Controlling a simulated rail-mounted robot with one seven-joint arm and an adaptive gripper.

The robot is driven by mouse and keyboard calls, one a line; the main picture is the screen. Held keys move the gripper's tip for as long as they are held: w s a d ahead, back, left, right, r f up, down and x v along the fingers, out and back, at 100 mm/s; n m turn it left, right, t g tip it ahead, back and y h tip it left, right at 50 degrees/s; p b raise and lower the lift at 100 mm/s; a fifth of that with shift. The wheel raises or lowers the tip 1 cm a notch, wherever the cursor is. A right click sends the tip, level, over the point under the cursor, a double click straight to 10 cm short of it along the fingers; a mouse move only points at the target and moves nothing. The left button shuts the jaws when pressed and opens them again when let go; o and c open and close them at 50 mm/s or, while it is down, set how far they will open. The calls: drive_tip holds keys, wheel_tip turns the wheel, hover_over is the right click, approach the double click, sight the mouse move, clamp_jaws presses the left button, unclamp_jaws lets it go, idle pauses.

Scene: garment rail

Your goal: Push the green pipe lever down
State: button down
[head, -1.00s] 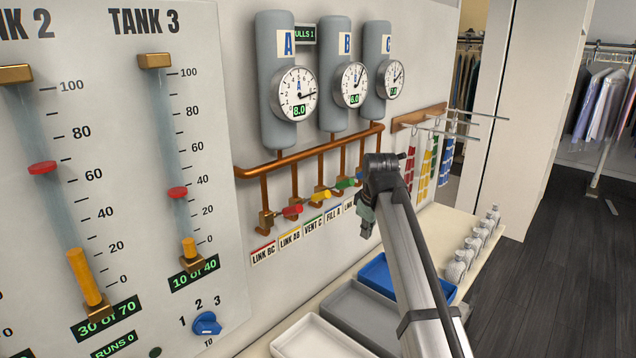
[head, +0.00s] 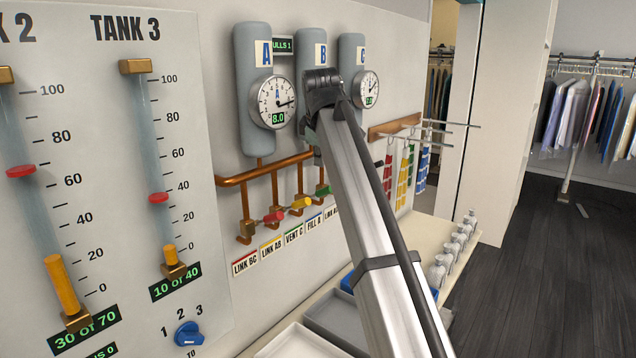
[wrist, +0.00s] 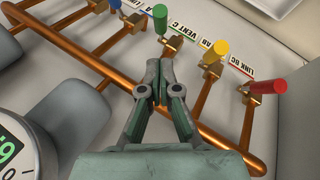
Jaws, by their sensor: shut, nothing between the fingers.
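The green pipe lever (wrist: 160,18) sticks out from its brass valve at the top of the wrist view, beside the VENT C label (wrist: 176,28). In the head view a bit of the green lever (head: 322,191) shows right of the yellow one, partly behind my arm. My gripper (wrist: 161,88) is shut and empty. In the wrist view its fingertips lie over the copper pipework, just below the green lever's valve, with a visible gap to the lever. In the head view my arm hides most of the gripper.
A yellow lever (wrist: 214,52) and a red lever (wrist: 267,88) are on one side of the green lever; a blue lever (wrist: 116,4) is on the other. A copper pipe (wrist: 100,72) runs beneath the gripper. Gauge A (head: 273,102) and grey tanks stand above the pipes.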

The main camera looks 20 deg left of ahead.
sight(319, 193)
drive_tip(key=p+x, duration=0.3)
drive_tip(key=x, duration=0.7)
drive_tip(key=shift+p, duration=0.3)
